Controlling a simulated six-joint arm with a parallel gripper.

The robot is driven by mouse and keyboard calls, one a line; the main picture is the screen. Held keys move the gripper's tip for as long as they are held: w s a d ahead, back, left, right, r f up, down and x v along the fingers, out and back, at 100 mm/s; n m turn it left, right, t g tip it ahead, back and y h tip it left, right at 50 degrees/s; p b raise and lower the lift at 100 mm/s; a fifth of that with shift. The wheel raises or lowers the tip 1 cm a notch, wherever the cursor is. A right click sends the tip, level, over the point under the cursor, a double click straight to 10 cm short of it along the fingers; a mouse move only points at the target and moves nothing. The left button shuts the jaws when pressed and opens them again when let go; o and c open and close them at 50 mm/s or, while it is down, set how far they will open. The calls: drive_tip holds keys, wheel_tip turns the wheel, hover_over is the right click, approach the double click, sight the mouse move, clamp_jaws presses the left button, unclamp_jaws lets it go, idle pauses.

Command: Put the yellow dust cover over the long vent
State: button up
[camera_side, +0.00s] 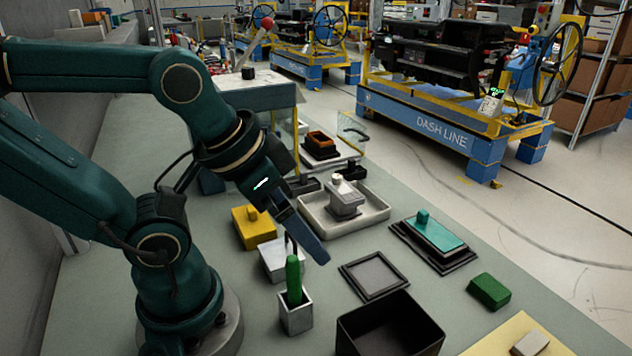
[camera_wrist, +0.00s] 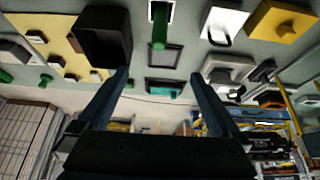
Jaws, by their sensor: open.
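The yellow dust cover (camera_side: 256,232) is a yellow block with a small knob on top. It sits on the grey-green bench just left of my gripper in the side view and at the top right corner of the wrist view (camera_wrist: 268,18). My gripper (camera_side: 308,240) is open and empty, above the bench to the right of the cover; both fingers show apart in the wrist view (camera_wrist: 160,82). I cannot tell for sure which piece is the long vent. A flat dark frame with a grey panel (camera_side: 374,274) lies uncovered; a teal block (camera_side: 440,236) with a knob rests on another dark base.
A white block (camera_side: 276,262) with a dark handle and a grey holder (camera_side: 295,318) with a green handle stand near my gripper. A pale tray (camera_side: 372,215) holds a grey piece. A black bin (camera_side: 350,338) and a green block (camera_side: 489,291) are to the right.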

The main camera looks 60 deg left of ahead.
idle(0.6)
drive_tip(key=n+g+y, duration=0.5)
drive_tip(key=n, duration=1.3)
approach(252, 209)
drive_tip(key=x, duration=0.5)
drive_tip(key=shift+w+a+f, duration=0.2)
drive_tip(key=shift+w, duration=0.15)
drive_tip(key=shift+s+a+f+g+h, duration=0.2)
drive_tip(key=shift+s+f+g+h, duration=0.05)
drive_tip(key=shift+f+g+h, duration=0.05)
drive_tip(key=shift+x, duration=2.3)
